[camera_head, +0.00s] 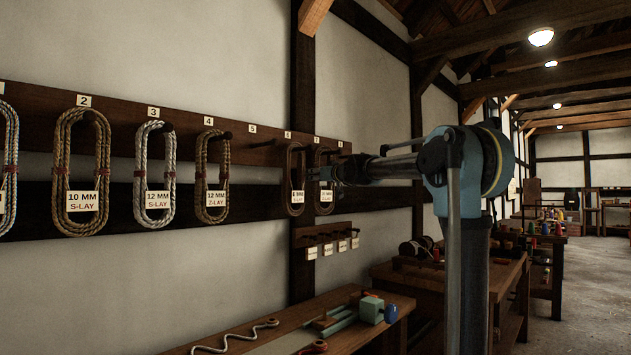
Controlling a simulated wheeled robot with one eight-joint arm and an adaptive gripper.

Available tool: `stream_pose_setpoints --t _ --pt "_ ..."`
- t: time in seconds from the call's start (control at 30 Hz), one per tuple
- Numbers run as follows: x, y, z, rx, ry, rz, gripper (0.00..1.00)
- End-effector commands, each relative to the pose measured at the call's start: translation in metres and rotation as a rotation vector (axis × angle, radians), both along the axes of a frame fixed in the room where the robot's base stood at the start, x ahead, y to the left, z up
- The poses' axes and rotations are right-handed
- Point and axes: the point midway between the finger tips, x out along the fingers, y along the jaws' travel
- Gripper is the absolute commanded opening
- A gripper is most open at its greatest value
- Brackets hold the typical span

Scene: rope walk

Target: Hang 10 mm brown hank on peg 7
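A brown hank (325,154) is at the rack below the number 7, with a white tag too small to read surely. My gripper (326,173) reaches in from the right and overlaps this hank. I cannot tell whether its fingers are closed on the hank or whether the hank hangs on peg 7, as the peg is hidden. Another tan-brown hank (62,165), tagged 10 MM S-LAY, hangs under number 2 at the left.
A white 12 MM hank (141,170) and a brown 12 MM hank (202,180) hang under 3 and 4. Peg 5 (263,143) is bare. A dark hank (290,180) hangs close left of my gripper. A bench (285,323) with tools stands below.

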Motion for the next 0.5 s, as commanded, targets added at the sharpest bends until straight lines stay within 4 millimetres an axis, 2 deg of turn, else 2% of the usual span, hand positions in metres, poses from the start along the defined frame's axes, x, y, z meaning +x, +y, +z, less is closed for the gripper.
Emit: stream_pose_setpoints --t 0.5 --pt "-0.06 -0.047 -0.001 -0.001 0.001 0.0 0.46"
